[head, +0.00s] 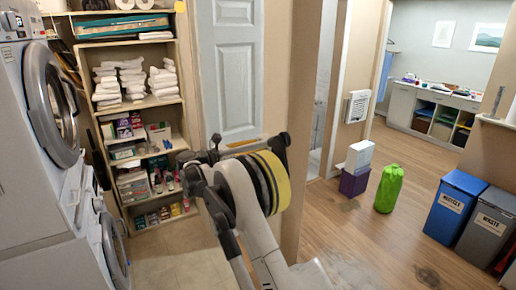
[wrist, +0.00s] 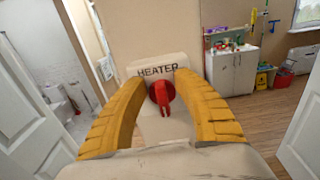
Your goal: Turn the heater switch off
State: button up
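The heater switch (wrist: 161,92) is a red round knob with a handle that points downward. It sits on a pale plate (wrist: 150,129) under the word HEATER in the wrist view. My gripper (wrist: 163,80) is open, with one orange finger on each side of the switch. The knob appears between the fingertips, and I see no clear contact. The distance from fingertips to knob is hard to judge. In the head view my arm stands in the middle, and I cannot make out the switch there.
A washer and dryer stack (head: 48,100) stands at the left, beside towel shelves (head: 105,190).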

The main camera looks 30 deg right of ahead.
grip_shut()
dwell(0.5)
jog(key=shift+s+f+m+b, duration=0.3)
jog(key=shift+m+b, duration=0.85)
jog(key=shift+m, duration=1.85)
jog(key=shift+s+f+m+b, duration=0.35)
jog(key=shift+m+b, duration=0.85)
jog(key=shift+m, duration=1.8)
jog(key=shift+s+f+m+b, duration=0.3)
jog(key=shift+m+b, duration=0.85)
jog(key=shift+m, duration=1.85)
